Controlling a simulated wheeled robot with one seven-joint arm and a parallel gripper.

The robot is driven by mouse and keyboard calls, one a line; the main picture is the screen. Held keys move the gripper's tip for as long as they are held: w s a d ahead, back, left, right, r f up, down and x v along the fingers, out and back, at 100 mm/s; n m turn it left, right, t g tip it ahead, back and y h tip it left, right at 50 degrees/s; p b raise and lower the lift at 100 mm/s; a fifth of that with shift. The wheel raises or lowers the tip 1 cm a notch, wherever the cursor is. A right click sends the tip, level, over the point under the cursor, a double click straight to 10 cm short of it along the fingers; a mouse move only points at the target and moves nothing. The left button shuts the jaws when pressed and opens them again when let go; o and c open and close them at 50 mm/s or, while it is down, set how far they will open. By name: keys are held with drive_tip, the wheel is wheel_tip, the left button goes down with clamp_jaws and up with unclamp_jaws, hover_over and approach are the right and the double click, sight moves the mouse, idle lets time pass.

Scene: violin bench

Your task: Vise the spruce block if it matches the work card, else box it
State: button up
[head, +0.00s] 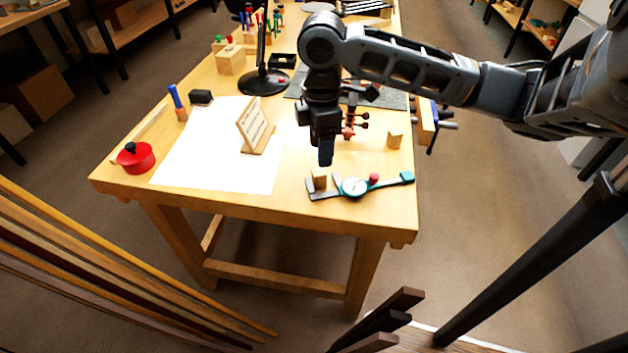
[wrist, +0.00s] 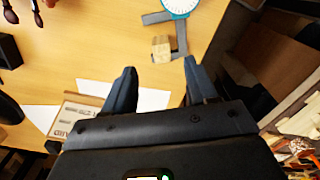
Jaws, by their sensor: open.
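A small pale wooden block (head: 319,178), which looks like the spruce block, stands near the bench's front edge beside a dial caliper (head: 354,187). In the wrist view the block (wrist: 161,48) sits just beyond my fingertips, roughly centred between them. My gripper (head: 325,158) is open and empty, pointing down above the block, apart from it. The work card (head: 255,128) leans on a wooden stand on white paper; its text is too small to read. The vise (head: 428,122) is at the bench's right edge, partly hidden by my arm. I cannot tell which container is the box.
A red pot (head: 136,158) and a blue-handled tool (head: 178,102) are on the left. A small wooden piece (head: 394,138) stands to the right. Dark red-tipped tools (head: 350,122) lie behind my gripper. A lamp base (head: 264,82) stands farther back. Wood strips lean in front of the bench.

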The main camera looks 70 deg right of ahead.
sight(319, 172)
drive_tip(key=shift+a+f, duration=0.2)
drive_tip(key=shift+f, duration=3.3)
clamp_jaws()
